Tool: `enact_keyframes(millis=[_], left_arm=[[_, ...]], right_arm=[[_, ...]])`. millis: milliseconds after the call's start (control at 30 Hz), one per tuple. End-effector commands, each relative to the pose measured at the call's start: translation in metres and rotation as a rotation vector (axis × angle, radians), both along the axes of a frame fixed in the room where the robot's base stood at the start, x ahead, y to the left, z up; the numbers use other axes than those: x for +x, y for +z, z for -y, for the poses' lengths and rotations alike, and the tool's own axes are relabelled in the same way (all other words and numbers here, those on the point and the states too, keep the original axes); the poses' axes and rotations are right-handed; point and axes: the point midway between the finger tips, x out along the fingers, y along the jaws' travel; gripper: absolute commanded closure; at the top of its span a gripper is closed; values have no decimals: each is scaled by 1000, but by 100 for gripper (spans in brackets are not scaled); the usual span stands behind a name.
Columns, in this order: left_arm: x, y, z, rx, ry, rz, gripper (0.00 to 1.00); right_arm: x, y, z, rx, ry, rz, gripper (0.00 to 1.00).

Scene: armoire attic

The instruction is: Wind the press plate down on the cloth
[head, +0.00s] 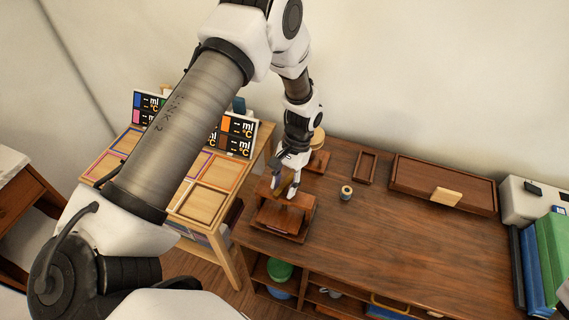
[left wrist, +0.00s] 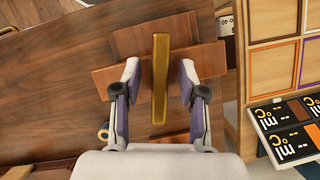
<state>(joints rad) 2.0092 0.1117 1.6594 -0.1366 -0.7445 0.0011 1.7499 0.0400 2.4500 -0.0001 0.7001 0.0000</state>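The wooden press (head: 290,222) stands near the left end of the dark wooden worktop. In the left wrist view its brass handle bar (left wrist: 160,85) lies over the press's wooden crosspiece (left wrist: 108,76). My left gripper (head: 284,190) is above the press, pointing down. In the left wrist view its fingers (left wrist: 159,68) are spread on either side of the bar, with a gap on each side. The press plate and the cloth cannot be made out under the woodwork.
A small spool (head: 346,192) stands right of the press. A small tray (head: 366,166) and a wide wooden box (head: 443,184) lie behind. Binders (head: 550,255) stand at the right end. A light table with framed compartments (head: 205,200) adjoins on the left. The middle worktop is clear.

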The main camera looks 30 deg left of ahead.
Motion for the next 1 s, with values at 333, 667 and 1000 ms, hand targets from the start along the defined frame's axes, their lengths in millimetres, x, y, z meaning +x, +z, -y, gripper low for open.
enact_keyframes(millis=[333, 667, 1000], left_arm=[[18, 40, 0, 1, 0, 7, 58], [44, 105, 1, 0, 1, 2, 58], [46, 111, 1, 0, 0, -1, 58]], right_arm=[[0, 0, 0, 0, 0, 0, 58], [0, 0, 0, 0, 0, 0, 58], [0, 0, 0, 0, 0, 0, 58]])
